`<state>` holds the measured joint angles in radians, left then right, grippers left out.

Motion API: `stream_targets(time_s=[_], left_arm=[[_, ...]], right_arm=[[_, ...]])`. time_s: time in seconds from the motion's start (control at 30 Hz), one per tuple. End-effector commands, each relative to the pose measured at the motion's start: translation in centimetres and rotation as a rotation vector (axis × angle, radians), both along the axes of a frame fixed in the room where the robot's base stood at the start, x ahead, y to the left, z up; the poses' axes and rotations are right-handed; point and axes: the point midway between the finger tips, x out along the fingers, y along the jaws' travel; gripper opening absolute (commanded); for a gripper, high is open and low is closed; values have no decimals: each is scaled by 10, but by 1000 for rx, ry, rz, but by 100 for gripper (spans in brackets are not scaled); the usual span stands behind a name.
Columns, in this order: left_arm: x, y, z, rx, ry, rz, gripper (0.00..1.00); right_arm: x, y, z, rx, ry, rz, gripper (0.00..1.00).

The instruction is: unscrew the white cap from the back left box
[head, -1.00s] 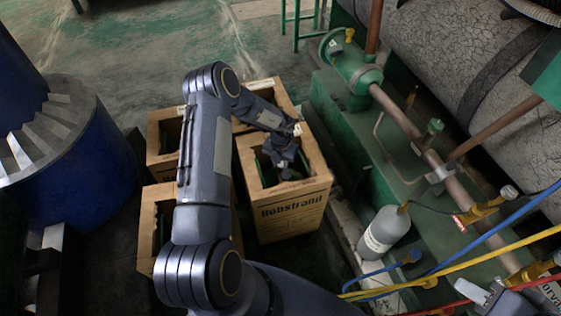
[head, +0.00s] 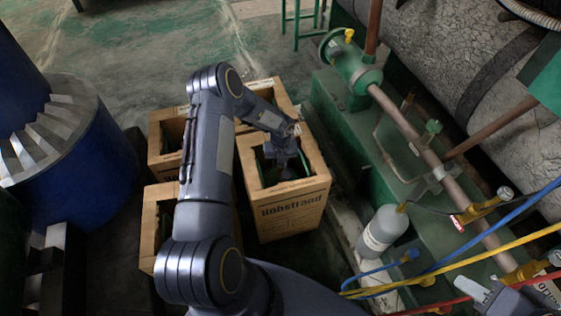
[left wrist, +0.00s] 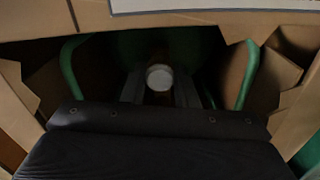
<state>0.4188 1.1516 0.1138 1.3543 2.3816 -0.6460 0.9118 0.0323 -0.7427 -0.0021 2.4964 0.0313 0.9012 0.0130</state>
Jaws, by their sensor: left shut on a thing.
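My left gripper (head: 284,157) reaches down into the open top of the printed cardboard box (head: 290,212), the near right box of the group in the head view. In the left wrist view, the round white cap (left wrist: 159,77) sits between the two dark fingers of that gripper (left wrist: 159,90), which is shut on it. A green cylinder with curved handles (left wrist: 70,68) surrounds the cap inside the box. In the head view the cap is hidden by the gripper and box walls.
Other open cardboard boxes stand at the back left (head: 160,160), front left (head: 148,222) and behind (head: 285,98), partly hidden by my left arm. A grey cylinder (head: 383,230) and hoses (head: 440,262) lie to the right. A blue drum (head: 85,160) stands left.

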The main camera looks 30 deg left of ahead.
Motion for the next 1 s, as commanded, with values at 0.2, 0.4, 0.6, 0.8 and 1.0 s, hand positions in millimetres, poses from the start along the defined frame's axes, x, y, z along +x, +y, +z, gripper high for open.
stream_targets(time_s=[0.2, 0.4, 0.6, 0.8, 1.0], left_arm=[[0, 1, 0, 1, 0, 92, 5], [0, 1, 1, 1, 0, 116, 5], [0, 0, 0, 1, 1, 262, 5], [0, 0, 2, 1, 1, 260, 5], [0, 0, 12, 1, -1, 259, 5]], right_arm=[[0, 0, 2, 0, 0, 0, 36], [0, 0, 3, 0, 0, 0, 36], [0, 0, 5, 0, 0, 0, 36], [0, 0, 7, 0, 0, 0, 36], [0, 0, 15, 0, 0, 0, 36]])
